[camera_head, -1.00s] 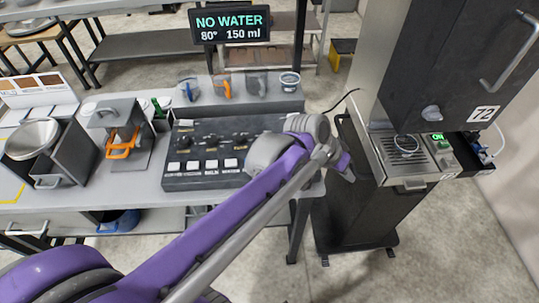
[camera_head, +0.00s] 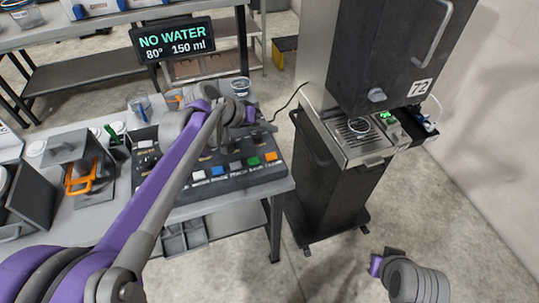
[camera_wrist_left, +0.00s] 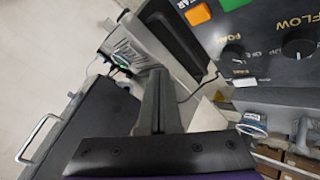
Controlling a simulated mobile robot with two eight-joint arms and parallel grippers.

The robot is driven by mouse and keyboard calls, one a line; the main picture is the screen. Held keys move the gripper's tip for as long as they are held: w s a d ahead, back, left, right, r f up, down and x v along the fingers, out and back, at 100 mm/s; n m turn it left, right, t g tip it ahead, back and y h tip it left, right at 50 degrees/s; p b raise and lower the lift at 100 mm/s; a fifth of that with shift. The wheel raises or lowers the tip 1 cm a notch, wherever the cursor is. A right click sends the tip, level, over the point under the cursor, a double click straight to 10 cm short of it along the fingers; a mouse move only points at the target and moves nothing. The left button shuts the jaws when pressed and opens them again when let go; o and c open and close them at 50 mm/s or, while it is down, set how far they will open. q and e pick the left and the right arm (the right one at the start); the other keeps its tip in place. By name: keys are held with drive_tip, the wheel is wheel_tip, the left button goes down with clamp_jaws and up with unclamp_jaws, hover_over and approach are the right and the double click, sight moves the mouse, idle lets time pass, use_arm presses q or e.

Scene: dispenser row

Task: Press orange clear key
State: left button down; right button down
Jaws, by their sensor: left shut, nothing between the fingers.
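The orange key (camera_head: 271,157) is the rightmost of the coloured keys on the front of the black control panel (camera_head: 225,182). In the left wrist view the orange key (camera_wrist_left: 197,14) shows near the top, beside a label ending in "AR". My left gripper (camera_head: 262,125) is shut and empty, above the panel's back right part, apart from the orange key. Its dark fingers (camera_wrist_left: 172,35) point up in the wrist view, left of the key. Part of my right wrist (camera_head: 376,265) shows at the bottom right; its fingers cannot be made out.
Green (camera_head: 254,161), blue (camera_head: 217,170), grey and white keys sit left of the orange one. A display (camera_head: 172,40) reads "NO WATER 80° 150 ml". Open floor lies in front.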

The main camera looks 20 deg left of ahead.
sight(268, 157)
use_arm(q)
drive_tip(key=shift+f, duration=0.15)
use_arm(e)
drive_tip(key=shift+s+f, duration=0.1)
drive_tip(key=shift+f, duration=0.05)
